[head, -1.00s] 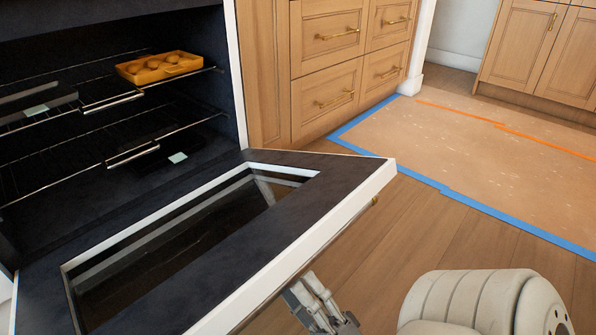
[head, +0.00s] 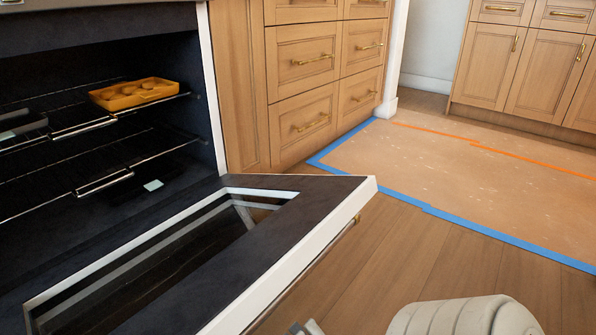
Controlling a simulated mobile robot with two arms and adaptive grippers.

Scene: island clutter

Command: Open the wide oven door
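The wide oven door (head: 318,222) is folded down from the oven (head: 108,28), with its dark inner face and glass window facing up. The oven cavity is open to view. A gold-coloured handle end (head: 357,219) shows just under the door's white outer edge. My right gripper (head: 305,327) shows only as a sliver at the bottom edge, beside the door's outer edge; its fingers are mostly cut off, so I cannot tell its opening or any contact. My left gripper is out of view.
Inside the oven, an orange tray (head: 137,94) with round items sits on the upper wire rack (head: 85,127). Wooden drawers (head: 305,88) stand right of the oven. Open wooden floor (head: 455,265) and a blue-taped brown floor covering (head: 455,165) lie to the right.

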